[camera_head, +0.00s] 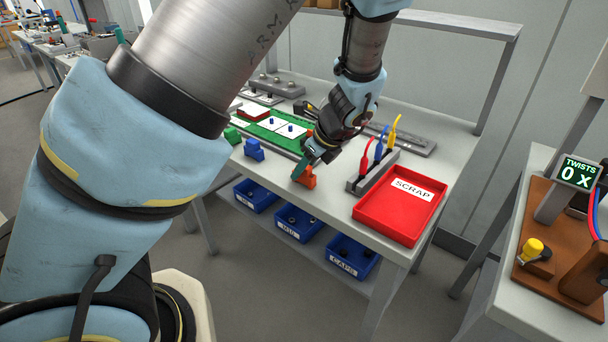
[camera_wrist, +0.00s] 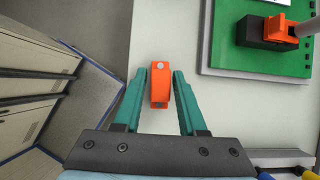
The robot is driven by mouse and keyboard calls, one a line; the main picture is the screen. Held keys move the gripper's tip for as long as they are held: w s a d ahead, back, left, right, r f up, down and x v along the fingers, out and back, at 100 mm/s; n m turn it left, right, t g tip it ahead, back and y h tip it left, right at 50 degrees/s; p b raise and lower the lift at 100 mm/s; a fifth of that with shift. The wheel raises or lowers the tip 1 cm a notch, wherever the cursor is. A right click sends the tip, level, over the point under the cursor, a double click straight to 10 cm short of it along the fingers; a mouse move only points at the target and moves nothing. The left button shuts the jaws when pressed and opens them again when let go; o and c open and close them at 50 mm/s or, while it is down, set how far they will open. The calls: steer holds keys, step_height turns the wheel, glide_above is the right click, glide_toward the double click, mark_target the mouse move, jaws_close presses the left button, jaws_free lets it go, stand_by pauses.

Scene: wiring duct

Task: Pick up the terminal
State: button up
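An orange terminal (camera_head: 307,180) stands on the front part of the white table. In the wrist view the orange terminal (camera_wrist: 159,84) lies between the two teal fingers. My gripper (camera_head: 301,166) is down at it. In the wrist view my gripper (camera_wrist: 160,77) is open, with a narrow gap showing on each side of the terminal. A blue terminal (camera_head: 254,149) and a green terminal (camera_head: 233,135) stand farther left along the table.
A green board (camera_wrist: 220,62) bears a black block with another orange piece (camera_wrist: 277,27). A red scrap tray (camera_head: 382,222) and a rack with coloured-handled tools (camera_head: 372,172) are to the right. Blue bins (camera_head: 299,225) sit under the table's front edge.

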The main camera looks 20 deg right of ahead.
jaws_close()
steer(key=shift+r, duration=0.1)
stand_by(0.3)
